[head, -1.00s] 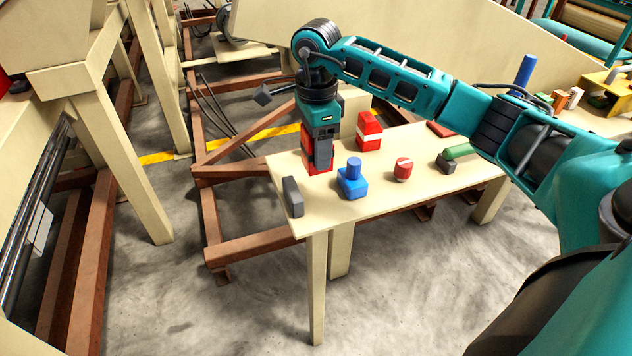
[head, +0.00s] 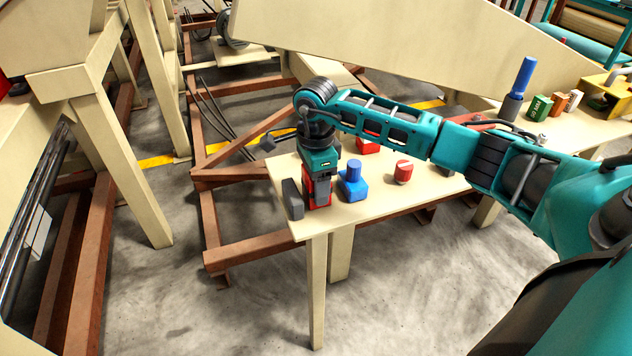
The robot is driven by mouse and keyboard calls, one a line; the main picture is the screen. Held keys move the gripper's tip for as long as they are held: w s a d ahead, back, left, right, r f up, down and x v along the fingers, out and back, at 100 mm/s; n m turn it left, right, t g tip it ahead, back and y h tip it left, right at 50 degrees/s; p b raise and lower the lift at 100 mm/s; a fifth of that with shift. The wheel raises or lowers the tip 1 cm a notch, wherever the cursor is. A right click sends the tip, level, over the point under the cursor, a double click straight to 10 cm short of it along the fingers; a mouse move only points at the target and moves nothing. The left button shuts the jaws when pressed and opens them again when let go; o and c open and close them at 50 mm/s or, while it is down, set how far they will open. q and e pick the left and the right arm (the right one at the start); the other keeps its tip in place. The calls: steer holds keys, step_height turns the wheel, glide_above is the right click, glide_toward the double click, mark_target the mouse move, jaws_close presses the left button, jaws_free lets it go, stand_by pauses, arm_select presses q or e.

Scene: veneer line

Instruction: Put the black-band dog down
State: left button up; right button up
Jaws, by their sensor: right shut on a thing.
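My right gripper (head: 319,186) points down at the near left part of the cream table (head: 390,200). It is shut on a red block-like thing (head: 309,200), apparently the black-band dog. The fingers cover much of it, and I cannot make out a black band. Its lower end is at or just above the tabletop; I cannot tell whether it touches. It is between a dark grey block (head: 292,199) on the left and a blue block with a round knob (head: 352,188) on the right. My left gripper is not in view.
A red piece (head: 367,146) stands farther back, partly behind my arm. A red round piece (head: 403,172) stands right of the blue one. Gaps beside the held thing are narrow. A blue-topped tool (head: 521,78) and a green box (head: 540,108) stand at far right.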

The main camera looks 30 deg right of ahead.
steer(key=o, duration=1.4)
steer(key=shift+f, duration=0.1)
